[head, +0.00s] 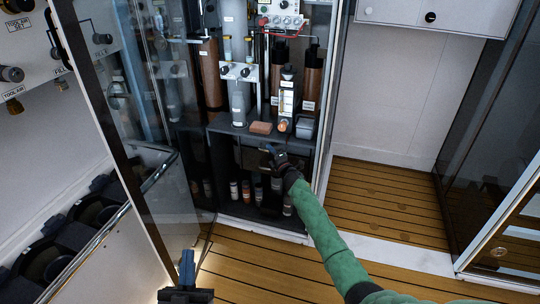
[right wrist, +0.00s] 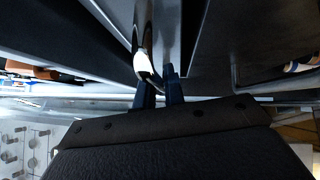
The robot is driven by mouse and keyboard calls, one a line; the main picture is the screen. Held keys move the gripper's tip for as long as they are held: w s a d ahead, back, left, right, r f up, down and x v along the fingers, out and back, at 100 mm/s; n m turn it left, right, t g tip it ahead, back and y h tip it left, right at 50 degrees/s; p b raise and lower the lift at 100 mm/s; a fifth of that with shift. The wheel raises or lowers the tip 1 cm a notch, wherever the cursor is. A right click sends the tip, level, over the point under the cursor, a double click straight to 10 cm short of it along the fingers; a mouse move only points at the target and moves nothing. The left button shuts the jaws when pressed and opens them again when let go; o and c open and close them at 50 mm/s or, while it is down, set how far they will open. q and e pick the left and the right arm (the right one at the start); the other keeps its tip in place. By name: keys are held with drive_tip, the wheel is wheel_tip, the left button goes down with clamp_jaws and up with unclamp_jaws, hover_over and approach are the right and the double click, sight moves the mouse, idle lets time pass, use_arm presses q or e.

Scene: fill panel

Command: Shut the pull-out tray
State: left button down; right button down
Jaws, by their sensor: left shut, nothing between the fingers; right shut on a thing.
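The pull-out tray (head: 226,125) appears as a dark grey shelf inside the tall cabinet, with a brown block and small devices on it. How far out it stands is hard to tell. My right gripper (head: 271,153), on the green-sleeved arm, is at the tray's front, just below its top edge. In the right wrist view its fingers (right wrist: 159,92) are shut on a thin pale piece (right wrist: 145,65), which looks like the tray's handle; the contact is partly hidden. My left gripper (head: 187,262) is shut and empty, low in front of the cabinet and away from the tray.
The open glass door (head: 150,185) stands left of the cabinet, close to my left gripper. Several small bottles (head: 246,190) stand below the tray. Cylinders and gauges (head: 237,70) fill the space above. The wooden floor (head: 385,200) to the right is clear.

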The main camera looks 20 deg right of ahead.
drive_tip(key=shift+w+d, duration=0.1)
drive_tip(key=shift+d, duration=0.05)
use_arm(q)
drive_tip(key=shift+s+a+r, duration=0.1)
drive_tip(key=shift+s+r, duration=0.15)
drive_tip(key=shift+r, duration=0.3)
use_arm(e)
drive_tip(key=shift+r, duration=0.1)
drive_tip(key=c, duration=1.5)
unclamp_jaws()
use_arm(q)
drive_tip(key=shift+f, duration=0.1)
drive_tip(key=shift+w, duration=0.1)
